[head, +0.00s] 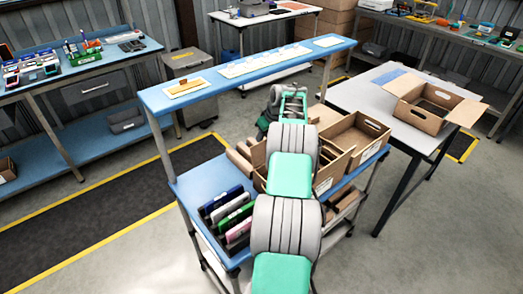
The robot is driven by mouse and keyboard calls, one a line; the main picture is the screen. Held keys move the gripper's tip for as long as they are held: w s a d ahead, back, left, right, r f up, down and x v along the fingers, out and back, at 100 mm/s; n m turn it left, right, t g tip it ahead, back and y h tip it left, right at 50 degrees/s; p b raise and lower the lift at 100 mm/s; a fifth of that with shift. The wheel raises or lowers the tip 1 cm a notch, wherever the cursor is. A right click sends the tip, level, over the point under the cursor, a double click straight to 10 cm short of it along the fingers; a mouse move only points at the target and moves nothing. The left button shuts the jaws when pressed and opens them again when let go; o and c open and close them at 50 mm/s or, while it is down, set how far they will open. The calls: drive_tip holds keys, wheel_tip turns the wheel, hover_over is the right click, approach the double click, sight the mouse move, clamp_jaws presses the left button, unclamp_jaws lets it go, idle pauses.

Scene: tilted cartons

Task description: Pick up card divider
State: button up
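My arm reaches from the bottom over the blue cart and covers much of its middle. The far end of my arm, green and dark, shows above the cartons; the fingers of my gripper are too small and hidden to make out. An open brown carton (357,139) stands tilted on the cart, right of my arm. Brown cardboard pieces (240,160) show just left of my arm, partly hidden behind it. I cannot tell whether one of them is the card divider. No divider is clearly visible in the open carton.
The cart's raised blue shelf (215,77) runs behind the cartons, with white cards along it. Several coloured cases (232,215) stand at the cart's front left. A grey table (355,93) at right bears another open carton (428,105). Floor is clear left of the cart.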

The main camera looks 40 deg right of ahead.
drive_tip(key=x, duration=0.2)
drive_tip(key=shift+w+f, duration=0.2)
drive_tip(key=shift+f, duration=0.15)
clamp_jaws()
drive_tip(key=shift+r, duration=0.1)
